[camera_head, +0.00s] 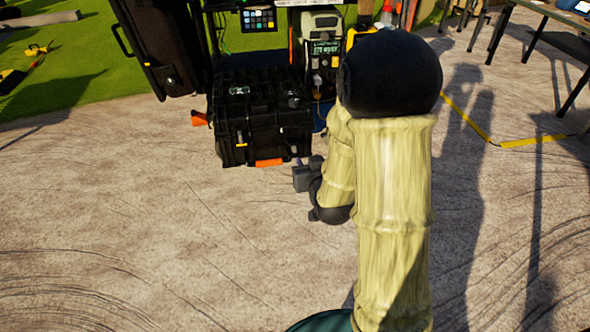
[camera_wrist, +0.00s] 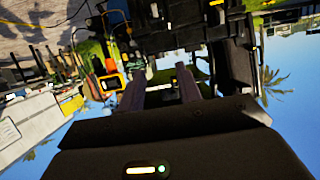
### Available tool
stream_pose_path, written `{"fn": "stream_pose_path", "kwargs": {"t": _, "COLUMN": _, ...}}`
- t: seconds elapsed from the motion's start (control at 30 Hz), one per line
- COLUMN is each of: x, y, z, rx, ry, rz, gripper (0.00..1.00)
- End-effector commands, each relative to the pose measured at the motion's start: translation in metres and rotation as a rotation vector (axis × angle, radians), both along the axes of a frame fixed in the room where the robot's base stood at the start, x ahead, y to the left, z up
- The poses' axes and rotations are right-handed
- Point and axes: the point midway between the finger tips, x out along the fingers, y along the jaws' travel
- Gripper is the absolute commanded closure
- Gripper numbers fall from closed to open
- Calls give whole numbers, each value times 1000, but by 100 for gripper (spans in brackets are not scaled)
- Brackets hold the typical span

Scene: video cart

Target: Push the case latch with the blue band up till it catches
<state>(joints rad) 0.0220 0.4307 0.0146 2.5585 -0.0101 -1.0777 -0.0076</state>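The black hard case (camera_head: 262,118) stands on the cart's low front in the head view, lid closed. A latch with a yellow band (camera_head: 240,138) is on its front left. A small bluish-purple spot (camera_head: 297,161) at the front right, right beside my gripper, may be the blue-banded latch; it is too small to tell its position. My gripper (camera_head: 303,178) is low in front of the case's right corner. In the wrist view, its two fingers (camera_wrist: 160,92) stand apart with a gap between them, pointing at the dark case front. I cannot tell whether a finger touches the latch.
An orange piece (camera_head: 268,162) sits at the case's lower front edge. A green-lit device (camera_head: 325,48) stands behind to the right, and a tall black case (camera_head: 160,45) to the left. The paved ground in front is clear.

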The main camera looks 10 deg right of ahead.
Motion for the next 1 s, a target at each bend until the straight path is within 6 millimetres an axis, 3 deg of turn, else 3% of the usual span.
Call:
{"fn": "stream_pose_path", "kwargs": {"t": 0.03, "x": 2, "y": 0, "z": -27, "rx": 0, "ry": -22, "rz": 0, "gripper": 65}}
{"fn": "stream_pose_path", "kwargs": {"t": 0.5, "x": 13, "y": -1, "z": -122, "rx": 2, "ry": -271, "rz": -2, "gripper": 65}}
{"fn": "stream_pose_path", "kwargs": {"t": 0.67, "x": 14, "y": -1, "z": -136, "rx": 3, "ry": -327, "rz": -2, "gripper": 65}}
{"fn": "stream_pose_path", "kwargs": {"t": 1.0, "x": 14, "y": -1, "z": -134, "rx": 3, "ry": -342, "rz": -3, "gripper": 65}}
